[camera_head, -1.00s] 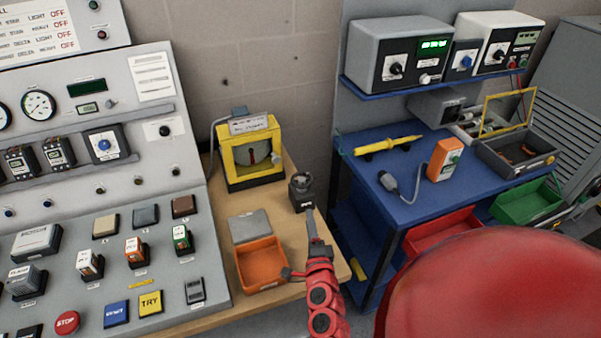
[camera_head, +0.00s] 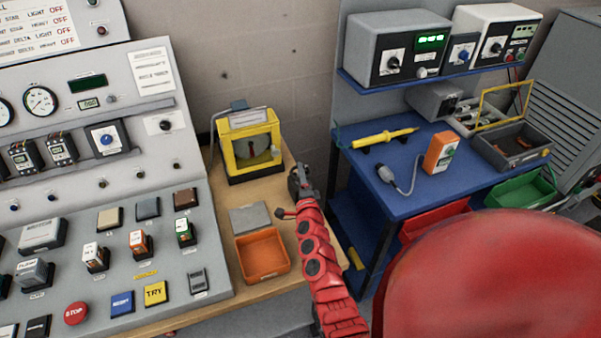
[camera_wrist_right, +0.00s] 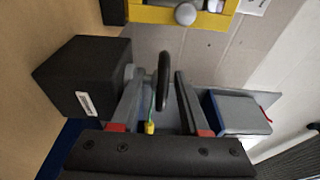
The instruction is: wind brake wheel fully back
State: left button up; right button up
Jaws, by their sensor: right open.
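The black brake wheel (camera_wrist_right: 163,80) shows nearly edge-on in the right wrist view. It sits on a short shaft from a black box (camera_wrist_right: 85,75). My right gripper (camera_wrist_right: 155,85) is open, with one finger on each side of the wheel; I cannot tell if either finger touches it. In the head view my right gripper (camera_head: 300,182) is at the right edge of the wooden bench and hides most of the wheel and box. The yellow-framed unit (camera_head: 249,146) with a dial stands behind it to the left. My left gripper is not in view.
An orange tray (camera_head: 262,255) and a grey plate (camera_head: 249,218) lie on the wooden bench beside my right arm. The sloped control panel (camera_head: 110,215) is to the left. A blue bench (camera_head: 400,205) with tools stands to the right, across a gap.

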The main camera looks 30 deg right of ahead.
jog(key=shift+w+d+r, duration=0.15)
jog(key=shift+w+d, duration=0.1)
jog(key=shift+w, duration=0.2)
grip_shut()
